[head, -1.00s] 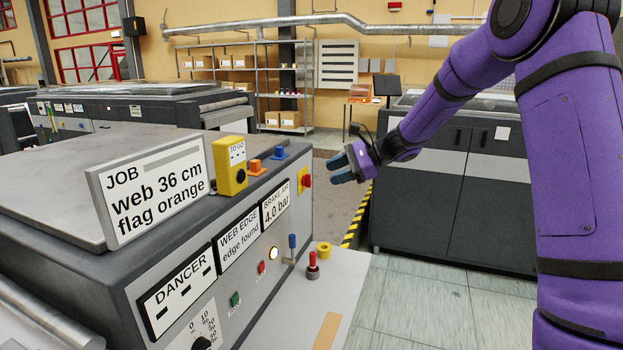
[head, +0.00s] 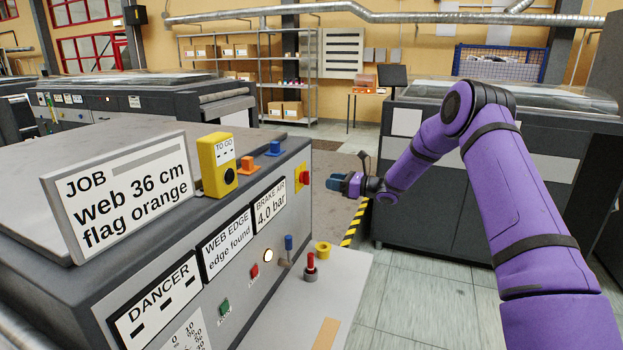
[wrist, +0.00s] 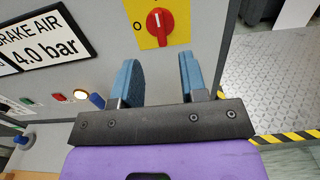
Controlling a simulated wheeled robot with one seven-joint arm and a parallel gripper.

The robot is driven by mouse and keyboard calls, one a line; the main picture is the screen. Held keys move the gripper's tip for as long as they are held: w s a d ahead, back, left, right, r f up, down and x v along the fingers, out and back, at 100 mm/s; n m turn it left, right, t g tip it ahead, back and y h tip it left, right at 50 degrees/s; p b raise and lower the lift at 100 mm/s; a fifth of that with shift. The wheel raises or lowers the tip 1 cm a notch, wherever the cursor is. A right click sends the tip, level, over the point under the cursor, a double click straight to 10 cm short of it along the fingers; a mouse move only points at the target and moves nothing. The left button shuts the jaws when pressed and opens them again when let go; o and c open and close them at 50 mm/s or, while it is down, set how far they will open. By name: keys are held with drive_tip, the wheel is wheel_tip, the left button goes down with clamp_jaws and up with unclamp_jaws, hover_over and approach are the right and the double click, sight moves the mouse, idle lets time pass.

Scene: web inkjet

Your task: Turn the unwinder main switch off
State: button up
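The main switch is a red rotary knob (wrist: 158,21) on a yellow plate (wrist: 176,40) on the grey panel, with an "O" mark at its left in the wrist view. The knob's white line stands upright. The switch also shows in the head view (head: 305,180) at the right end of the unwinder panel. My gripper (wrist: 160,75) is open and empty, its two blue fingers apart and pointing toward the panel. In the head view my gripper (head: 338,182) is right of the switch, with a gap between.
The "BRAKE AIR 4.0 bar" sign (head: 269,204), a lit lamp (head: 268,255) and red and green buttons are left of the switch. A blue lever (head: 289,244), red-topped part (head: 310,264) and yellow ring (head: 323,249) are below. A dark cabinet (head: 420,225) stands behind my arm.

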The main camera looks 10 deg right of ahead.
sight(309, 177)
drive_tip(key=x, duration=0.8)
drive_tip(key=shift+c, duration=0.4)
clamp_jaws()
